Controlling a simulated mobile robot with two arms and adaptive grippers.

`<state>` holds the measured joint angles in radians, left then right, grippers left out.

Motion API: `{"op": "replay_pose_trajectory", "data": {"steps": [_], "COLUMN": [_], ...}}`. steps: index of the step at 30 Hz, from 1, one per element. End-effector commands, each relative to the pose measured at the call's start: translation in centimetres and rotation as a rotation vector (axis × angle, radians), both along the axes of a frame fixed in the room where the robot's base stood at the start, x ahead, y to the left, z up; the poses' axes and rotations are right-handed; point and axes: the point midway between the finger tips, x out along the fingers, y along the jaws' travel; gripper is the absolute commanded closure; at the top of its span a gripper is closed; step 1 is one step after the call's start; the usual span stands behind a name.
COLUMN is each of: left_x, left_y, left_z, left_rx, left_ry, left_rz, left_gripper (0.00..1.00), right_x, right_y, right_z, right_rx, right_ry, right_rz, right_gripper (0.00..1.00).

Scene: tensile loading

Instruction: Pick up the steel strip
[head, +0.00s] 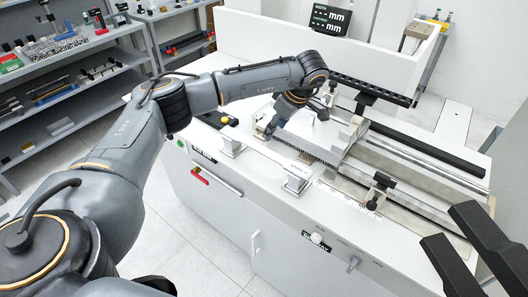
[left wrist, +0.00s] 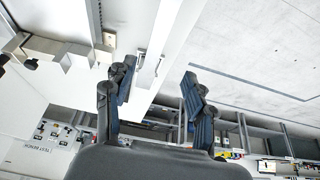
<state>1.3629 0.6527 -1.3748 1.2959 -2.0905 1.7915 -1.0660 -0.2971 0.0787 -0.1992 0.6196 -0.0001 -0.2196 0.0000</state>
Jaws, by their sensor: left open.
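In the head view, a thin grey strip, seemingly the steel strip (head: 265,157), spans two small metal posts at the bench's front edge. It is hard to make out at this size. My left gripper (head: 272,128) hangs over the bench just behind the left post. In the left wrist view its two fingers (left wrist: 158,78) are well apart with nothing between them. My right gripper (head: 448,226) shows as two dark fingers at the lower right, apart and empty, away from the strip.
The white test bench (head: 345,222) carries a machine with long rails (head: 430,200) behind the posts. A black display (head: 328,20) stands at the back. Grey shelves (head: 75,55) with tools are at the left. Pale tiled floor (head: 180,235) is free in front of the bench.

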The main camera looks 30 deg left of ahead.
Motion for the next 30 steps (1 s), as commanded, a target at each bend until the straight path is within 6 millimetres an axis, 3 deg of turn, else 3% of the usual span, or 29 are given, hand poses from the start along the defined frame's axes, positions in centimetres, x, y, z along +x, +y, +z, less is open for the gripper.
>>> {"op": "replay_pose_trajectory", "data": {"steps": [1,6,9,15,21,29,30], "left_x": [0.0,0.1,0.2,0.3,0.4,0.5,0.5], "left_y": [0.5,1.6,2.0,2.6,3.8,4.0,4.0], "left_z": [-1.8,-4.6,-5.1,-6.9,-9.6,-9.7,-9.7], "left_rx": [0.000,-0.001,-0.001,-0.001,-0.001,-0.001,-0.001], "left_ry": [0.001,0.001,0.000,0.000,0.000,-0.001,-0.001], "left_rz": [0.002,0.001,0.000,0.002,0.002,0.001,0.001], "left_gripper": [0.45,0.45,0.45,0.45,0.45,0.45,0.51], "right_x": [-1.1,-2.6,-2.0,1.1,1.0,-0.7,-0.7], "right_y": [-0.2,-0.4,-0.4,-0.2,-0.2,-0.2,-0.2], "right_z": [-1.4,-3.3,-3.5,-4.5,-6.5,-6.5,-6.6], "right_rx": [-0.002,-0.006,-0.007,-0.001,-0.002,-0.002,-0.003], "right_ry": [0.016,0.039,0.030,-0.019,-0.016,0.010,0.011], "right_rz": [0.000,0.001,0.000,0.002,0.002,0.002,0.002], "right_gripper": [0.60,0.60,0.60,0.60,0.60,0.60,0.60]}}
